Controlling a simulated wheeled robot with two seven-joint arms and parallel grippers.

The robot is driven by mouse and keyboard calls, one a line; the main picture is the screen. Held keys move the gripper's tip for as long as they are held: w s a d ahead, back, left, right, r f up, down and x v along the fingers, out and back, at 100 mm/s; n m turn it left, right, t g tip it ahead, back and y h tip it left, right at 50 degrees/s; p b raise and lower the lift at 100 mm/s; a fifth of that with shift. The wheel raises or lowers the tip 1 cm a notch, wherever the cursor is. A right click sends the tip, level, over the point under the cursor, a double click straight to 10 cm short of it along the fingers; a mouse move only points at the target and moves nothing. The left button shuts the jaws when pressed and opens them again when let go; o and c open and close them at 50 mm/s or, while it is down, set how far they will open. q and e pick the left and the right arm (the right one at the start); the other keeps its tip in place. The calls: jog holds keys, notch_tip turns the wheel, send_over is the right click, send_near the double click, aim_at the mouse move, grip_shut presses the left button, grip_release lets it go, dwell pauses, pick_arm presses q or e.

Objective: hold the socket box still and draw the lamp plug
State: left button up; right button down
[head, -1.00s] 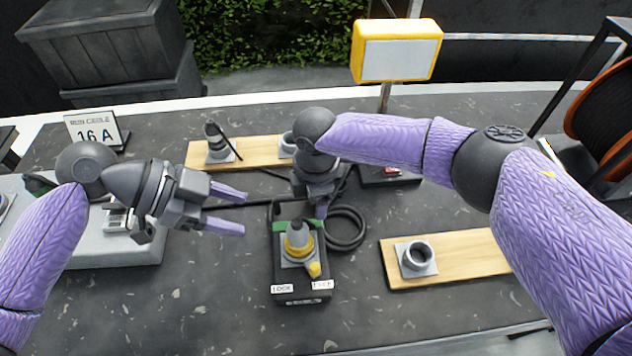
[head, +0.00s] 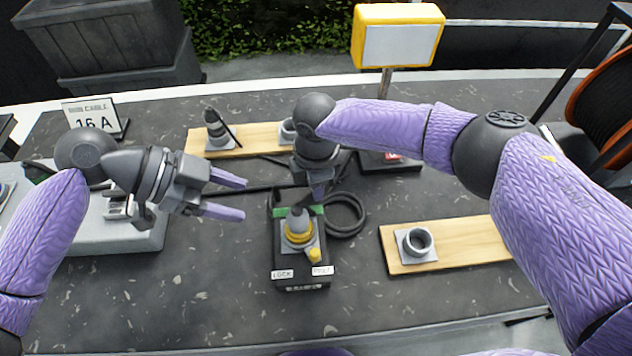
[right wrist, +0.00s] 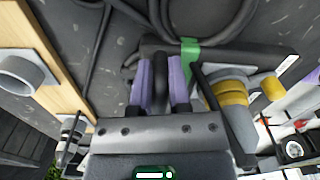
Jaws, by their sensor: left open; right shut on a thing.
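The black socket box (head: 300,282) stands near the middle of the table, with a green band across its back part. The lamp plug (head: 298,222), grey with a yellow ring below, stands upright in it. A yellow lever (head: 314,255) points to the front right, toward the right-hand label. My right gripper (head: 318,193) is at the box's back end. In the right wrist view its purple fingers (right wrist: 160,88) are shut on a dark bar that looks like the box's handle (right wrist: 160,70). My left gripper (head: 243,198) is open and empty, left of the plug and apart from it.
A black cable (head: 347,218) coils right of the box. Wooden boards with a grey ring socket (head: 416,243) and a grey plug (head: 217,128) lie right and behind. A yellow lamp (head: 398,45) stands at the back. The table front is clear.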

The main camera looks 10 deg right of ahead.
aim_at(309, 221)
dwell(0.9)
pick_arm(q)
jog(key=o, duration=0.3)
jog(key=shift+n, duration=0.3)
jog(key=shift+o, duration=0.6)
jog(key=shift+s+f+n, duration=0.1)
jog(key=shift+f+n, duration=0.05)
jog(key=shift+n, duration=0.85)
jog(key=f+n+t+h, duration=0.1)
jog(key=n, duration=1.1)
jog(key=s+n+t, duration=0.1)
jog(key=n, duration=1)
jog(key=s+f+n+t+h, duration=0.1)
jog(key=n, duration=1.1)
jog(key=shift+f+n+h, duration=0.3)
jog(key=shift+f, duration=0.05)
jog(key=shift+n, duration=0.4)
jog(key=x, duration=1.2)
jog(key=shift+w, duration=0.1)
jog(key=shift+c, duration=0.2)
